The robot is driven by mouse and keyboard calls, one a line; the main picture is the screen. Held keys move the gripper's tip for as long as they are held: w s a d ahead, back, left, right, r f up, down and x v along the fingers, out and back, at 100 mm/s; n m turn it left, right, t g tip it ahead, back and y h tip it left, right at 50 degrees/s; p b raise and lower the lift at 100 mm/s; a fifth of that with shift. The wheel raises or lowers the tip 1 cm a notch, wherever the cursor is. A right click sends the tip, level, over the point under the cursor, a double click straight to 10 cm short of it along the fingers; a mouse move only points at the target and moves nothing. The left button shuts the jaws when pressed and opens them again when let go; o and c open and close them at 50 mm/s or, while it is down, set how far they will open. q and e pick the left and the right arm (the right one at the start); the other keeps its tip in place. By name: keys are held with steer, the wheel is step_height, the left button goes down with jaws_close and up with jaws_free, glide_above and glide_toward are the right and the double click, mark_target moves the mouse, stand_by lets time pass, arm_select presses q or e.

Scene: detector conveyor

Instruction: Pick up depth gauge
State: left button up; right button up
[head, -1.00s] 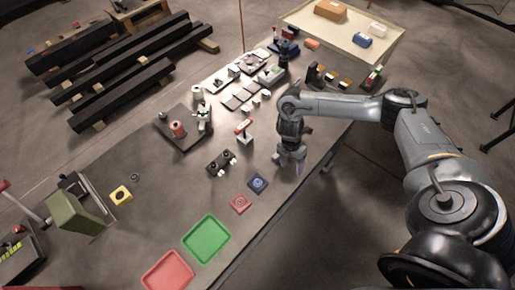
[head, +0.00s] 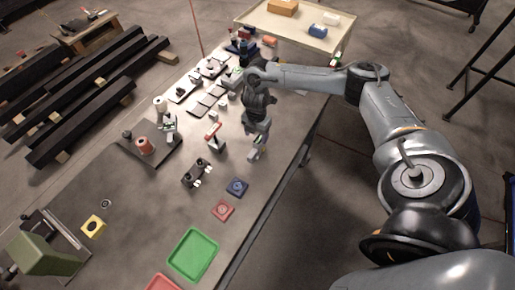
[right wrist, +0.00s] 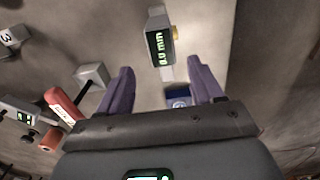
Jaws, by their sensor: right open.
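The depth gauge, a grey device with a green-lit "0.0 mm" display (right wrist: 160,46) and a gold knob, shows in the right wrist view ahead of my right gripper (right wrist: 160,68). The gripper is open, its two purple fingers spread to either side of the gauge's lower end, with nothing clearly held. I cannot tell whether they touch it. In the head view my right gripper (head: 256,150) points down over the bench near its right edge. It hides most of what lies under it there. My left gripper is not in view.
A red-handled tool (head: 213,133) stands left of the gripper, with a two-knobbed block (head: 196,172) nearer. A blue tile (head: 237,187) and a red tile (head: 223,210) lie in front.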

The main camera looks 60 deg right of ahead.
mark_target(258, 141)
steer(key=shift+s+f+p, duration=0.2)
steer(key=shift+f+p, duration=0.25)
steer(key=shift+f, duration=1.95)
steer(key=shift+d, duration=0.1)
jaws_close()
